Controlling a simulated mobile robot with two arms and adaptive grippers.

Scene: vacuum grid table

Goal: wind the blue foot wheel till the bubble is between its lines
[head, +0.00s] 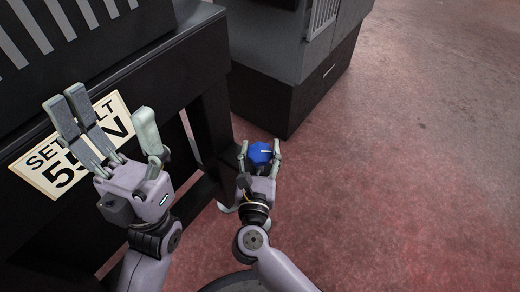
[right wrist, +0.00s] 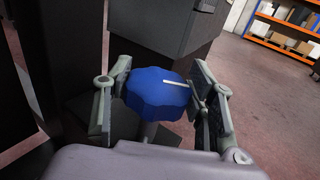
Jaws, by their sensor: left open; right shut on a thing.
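The blue foot wheel (head: 260,154) is low beside the black table frame, near the middle of the head view. It has a lobed rim and a white line on its face. My right gripper (head: 260,150) is shut on it, one finger at each side; the wheel (right wrist: 157,92) also shows between the pads in the right wrist view, on a grey stem. My left gripper (head: 112,118) is open and empty, high at the left in front of a sign. The bubble and its lines are not in view.
The black table (head: 130,75) fills the left, with a cream sign (head: 45,165) partly hidden by my left gripper. A dark cabinet (head: 300,85) stands behind the wheel. The red floor (head: 420,180) at the right is clear. Orange shelving (right wrist: 288,40) stands far back.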

